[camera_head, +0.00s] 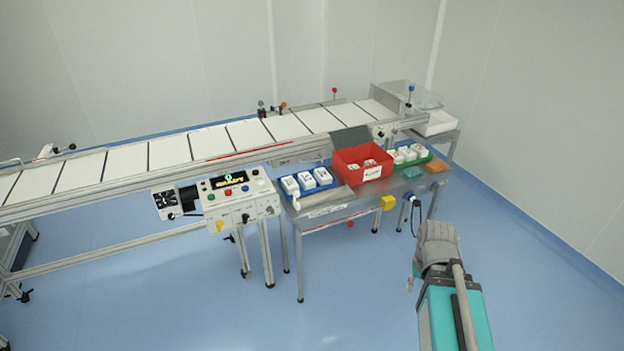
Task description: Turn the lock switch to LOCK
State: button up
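A white control panel (237,213) stands on posts at the front of the conveyor. It has a small lit display (228,181) with green and yellow characters. Small coloured buttons sit on its upper part. My arm shows at the lower right, well apart from the panel. My gripper cannot be made out.
A metal table (323,210) right of the panel holds a red bin (348,179), a blue tray (291,195) and a green tray (429,157) with white packs. A black round unit (167,202) adjoins the panel's left. The conveyor (168,151) runs behind. Blue floor in front is clear.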

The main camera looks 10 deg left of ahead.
aim_at(220, 224)
jog(key=u, duration=0.5)
jog(key=i, duration=0.9)
jog(key=u, duration=0.2)
